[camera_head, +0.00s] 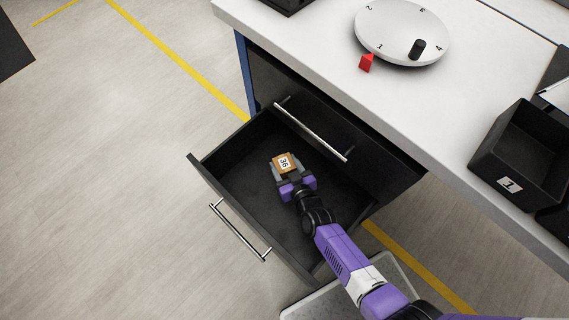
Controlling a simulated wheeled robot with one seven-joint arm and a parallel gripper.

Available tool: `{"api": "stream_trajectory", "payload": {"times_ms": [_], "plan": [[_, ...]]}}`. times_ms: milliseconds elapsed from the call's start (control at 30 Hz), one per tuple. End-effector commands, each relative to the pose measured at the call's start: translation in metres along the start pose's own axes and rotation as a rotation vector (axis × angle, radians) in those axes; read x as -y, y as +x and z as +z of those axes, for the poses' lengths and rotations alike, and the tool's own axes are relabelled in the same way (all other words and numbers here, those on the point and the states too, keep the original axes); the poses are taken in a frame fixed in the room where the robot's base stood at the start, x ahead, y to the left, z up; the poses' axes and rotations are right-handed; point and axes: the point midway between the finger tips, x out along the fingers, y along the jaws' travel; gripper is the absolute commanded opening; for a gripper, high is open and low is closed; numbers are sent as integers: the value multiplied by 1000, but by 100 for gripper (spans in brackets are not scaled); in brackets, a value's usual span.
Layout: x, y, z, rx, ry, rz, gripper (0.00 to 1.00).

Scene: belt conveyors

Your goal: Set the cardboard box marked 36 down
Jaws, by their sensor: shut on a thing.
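The cardboard box marked 36 (284,161) is small and brown with a white label on its top face. My gripper (286,169) is shut on it, with a grey finger on each side. Box and gripper are inside the open black drawer (240,198), towards its back left part. I cannot tell whether the box touches the drawer floor. The drawer holds nothing else that I can see, though my arm hides its right part.
A closed upper drawer with a silver handle (311,129) sits just behind the open one.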

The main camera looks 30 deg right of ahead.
Motion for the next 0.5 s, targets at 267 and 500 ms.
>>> {"api": "stream_trajectory", "payload": {"times_ms": [267, 500], "plan": [[0, 2, 5, -1, 0, 0, 12], [0, 2, 5, 0, 0, 0, 78]]}}
